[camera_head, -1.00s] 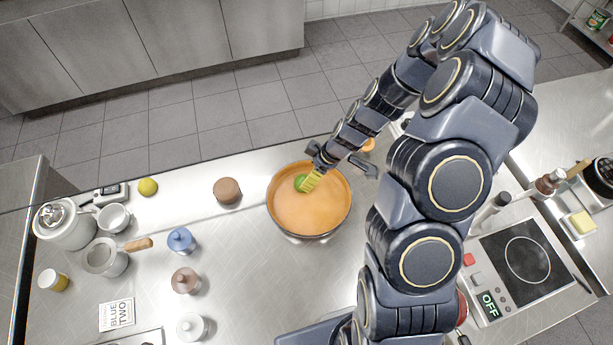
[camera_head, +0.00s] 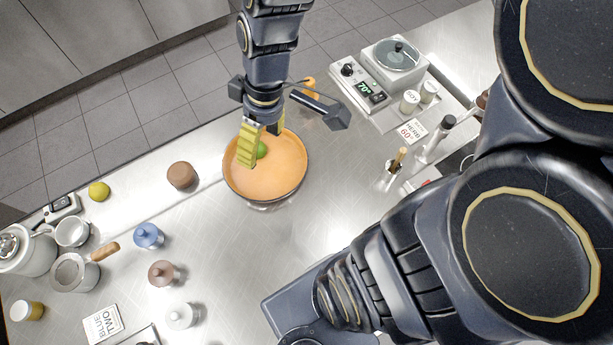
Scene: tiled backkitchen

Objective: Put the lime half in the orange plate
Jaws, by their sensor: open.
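The orange plate (camera_head: 268,183) is a deep, round dish standing on the steel counter. The lime half (camera_head: 261,150) shows as a small green round thing inside the plate near its far side, partly hidden by my gripper. My gripper (camera_head: 260,147), with yellow ribbed fingers, is over the far part of the plate. Its fingers are open, one on the left and one on the right of the lime half. I cannot tell whether the fingers touch the lime half.
A brown round pot (camera_head: 181,176) stands left of the plate. A yellow-green fruit (camera_head: 99,191), a blue jar (camera_head: 148,236), a brown jar (camera_head: 162,273) and a white jar (camera_head: 181,316) stand further left. A scale (camera_head: 396,58) is at back right. The counter just below the plate is clear.

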